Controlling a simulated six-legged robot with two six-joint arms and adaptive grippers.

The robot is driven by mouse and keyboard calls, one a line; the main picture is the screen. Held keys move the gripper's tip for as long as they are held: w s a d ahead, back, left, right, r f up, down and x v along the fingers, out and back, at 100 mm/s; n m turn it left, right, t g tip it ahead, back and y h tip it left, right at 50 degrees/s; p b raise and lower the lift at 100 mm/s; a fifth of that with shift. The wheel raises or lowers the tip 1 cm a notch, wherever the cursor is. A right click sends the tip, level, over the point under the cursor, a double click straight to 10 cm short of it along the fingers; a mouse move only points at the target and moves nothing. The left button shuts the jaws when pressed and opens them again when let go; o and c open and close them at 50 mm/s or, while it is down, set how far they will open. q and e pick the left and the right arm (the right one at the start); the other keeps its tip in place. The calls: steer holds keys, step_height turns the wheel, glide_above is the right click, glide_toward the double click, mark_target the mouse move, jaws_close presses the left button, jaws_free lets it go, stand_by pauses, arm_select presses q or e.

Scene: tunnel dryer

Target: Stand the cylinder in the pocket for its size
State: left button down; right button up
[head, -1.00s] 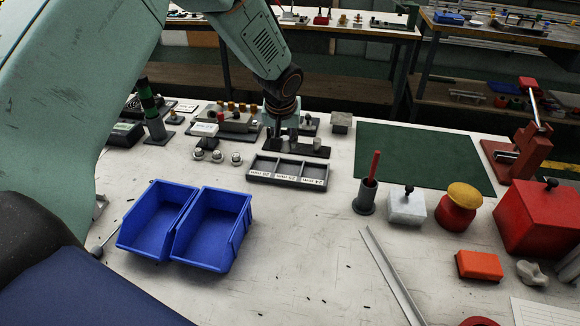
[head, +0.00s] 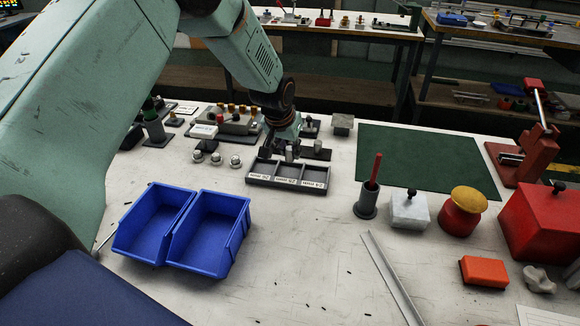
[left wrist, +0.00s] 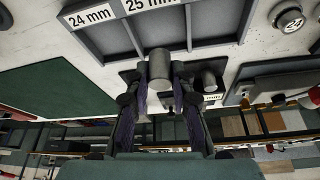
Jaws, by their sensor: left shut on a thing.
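My left gripper (head: 280,147) is shut on a grey cylinder (left wrist: 160,66), just behind the pocket tray in the head view. The cylinder also shows between the fingers in the head view (head: 289,152). The grey pocket tray (head: 287,183) has three pockets in a row with white labels on its front edge. In the left wrist view the tray (left wrist: 192,45) shows the labels 24 mm and 25 mm; the third label is out of view. The held cylinder appears beside the tray's back wall; any gap is unclear. My right gripper is not in view.
A dark holder (head: 322,155) stands behind the tray with a short grey cylinder (head: 317,147) on it. The bench between is mostly clear.

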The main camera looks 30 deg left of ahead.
mark_target(288, 160)
arm_select(q)
steer(key=shift+f, duration=0.5)
steer(key=shift+s+f, duration=0.2)
steer(key=shift+f, duration=0.25)
step_height(288, 160, down, 2)
steer(key=shift+f+b, duration=0.1)
steer(key=shift+b, duration=0.3)
steer(key=shift+w+f, duration=0.2)
steer(key=shift+f, duration=0.2)
steer(key=shift+s, duration=0.1)
steer(key=shift+s, duration=0.1)
